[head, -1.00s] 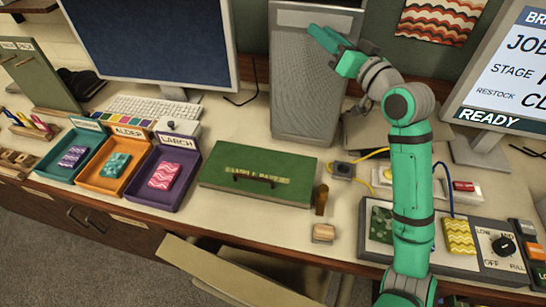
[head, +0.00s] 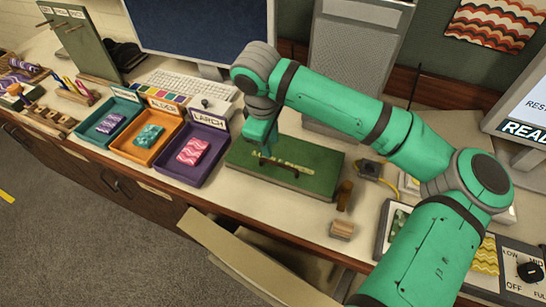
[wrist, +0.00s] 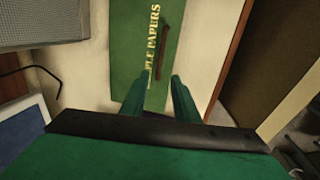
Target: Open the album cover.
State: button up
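The album (head: 318,188) is a flat green block with pale lettering, lying closed on the desk. A dark bar handle (head: 290,168) is on its cover near the front edge. In the wrist view the green cover (wrist: 124,40) and its dark handle (wrist: 166,40) lie ahead of my fingers. My gripper (head: 262,143) is over the album's left part, its fingertips partly hidden in the head view. In the wrist view my gripper (wrist: 160,76) has its two green fingers apart, with nothing held between them. It looks apart from the handle.
Three trays, teal (head: 92,143), orange (head: 132,153) and purple (head: 172,175), stand left of the album, each holding a patterned piece. A wooden block (head: 342,230) and a brown peg (head: 344,195) are at its right. A grey tower (head: 350,60) stands behind. An open drawer (head: 240,258) sticks out below.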

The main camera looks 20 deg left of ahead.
aim_at(273, 162)
jog(key=f, duration=0.3)
jog(key=w+f, duration=0.1)
jog(key=f, duration=0.2)
jog(key=w+f, duration=0.1)
jog(key=f, duration=0.2)
jog(key=shift+s, duration=0.1)
grip_shut()
